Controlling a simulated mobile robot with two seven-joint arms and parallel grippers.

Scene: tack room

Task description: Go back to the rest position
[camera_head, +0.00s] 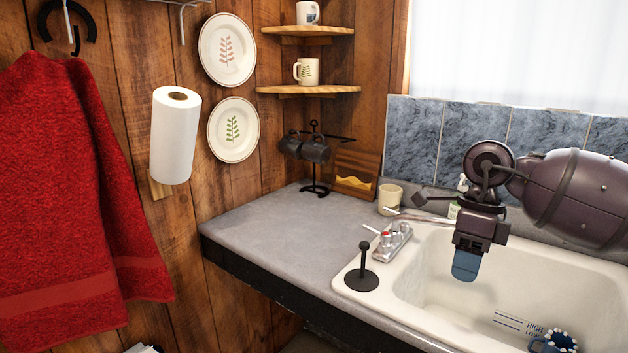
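My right gripper (467,264) hangs over the cream sink (437,315), its blue tip pointing down. My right arm reaches in from the right edge. Only one blue finger surface shows, so I cannot tell whether the fingers are apart. Nothing is visible in its grip. My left gripper and arm are out of view.
A grey counter (270,232) left of the sink is mostly clear. A black upright handle (364,262), a faucet base (390,240) and a beige cup (390,198) stand near the sink. A black mug rack (315,165) stands at the corner. A red towel (70,190) hangs left.

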